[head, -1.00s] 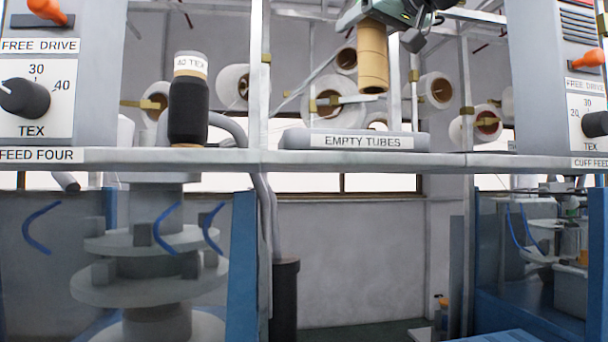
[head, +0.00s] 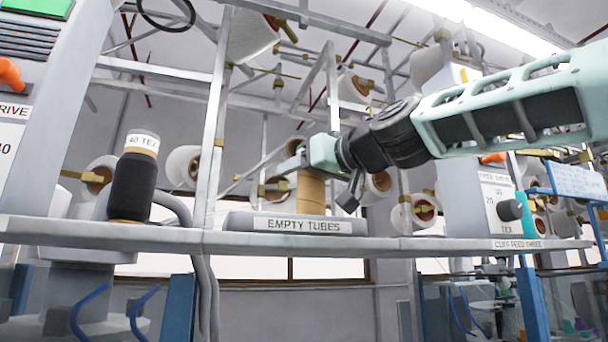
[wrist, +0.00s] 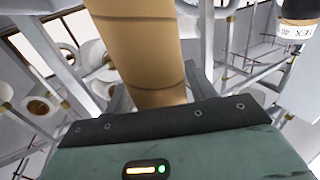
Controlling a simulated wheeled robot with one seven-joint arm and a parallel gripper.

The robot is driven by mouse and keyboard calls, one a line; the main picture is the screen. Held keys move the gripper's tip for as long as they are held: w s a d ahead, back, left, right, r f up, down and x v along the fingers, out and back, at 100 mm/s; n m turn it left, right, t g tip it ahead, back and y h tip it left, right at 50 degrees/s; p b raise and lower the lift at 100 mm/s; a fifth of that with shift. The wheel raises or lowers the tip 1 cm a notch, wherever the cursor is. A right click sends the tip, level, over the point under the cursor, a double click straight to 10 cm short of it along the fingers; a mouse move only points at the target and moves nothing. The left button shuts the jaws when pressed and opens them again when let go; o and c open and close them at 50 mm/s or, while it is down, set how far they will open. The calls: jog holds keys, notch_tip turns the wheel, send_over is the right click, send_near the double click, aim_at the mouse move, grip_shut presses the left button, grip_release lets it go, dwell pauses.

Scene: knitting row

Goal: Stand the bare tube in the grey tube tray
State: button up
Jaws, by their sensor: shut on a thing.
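The bare tube (head: 311,195) is a plain tan cardboard tube. It stands upright at the grey tube tray (head: 240,221), which is labelled EMPTY TUBES and lies on the shelf. The tube's lower end meets the tray's upper edge in the head view; I cannot tell whether it rests on the tray floor. My gripper (head: 306,165) is at the tube's upper part and shut on it. In the wrist view the tube (wrist: 140,55) runs between the two fingers of my gripper (wrist: 157,90).
A black yarn cone (head: 134,185) labelled 40 TEX stands on the shelf (head: 120,234), left of the tray. Metal uprights and white yarn cones (head: 182,166) fill the rack behind. The shelf right of the tray is clear up to a control box (head: 475,205).

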jog(key=shift+f+b, duration=0.15)
jog(key=shift+b, duration=0.15)
jog(key=o, duration=1)
jog(key=shift+c, duration=0.2)
jog(key=shift+r+p, duration=0.35)
jog(key=shift+p, duration=0.05)
jog(key=b+v, duration=0.4)
jog(key=v, duration=0.8)
jog(key=shift+f, duration=0.15)
jog(key=shift+d, duration=0.1)
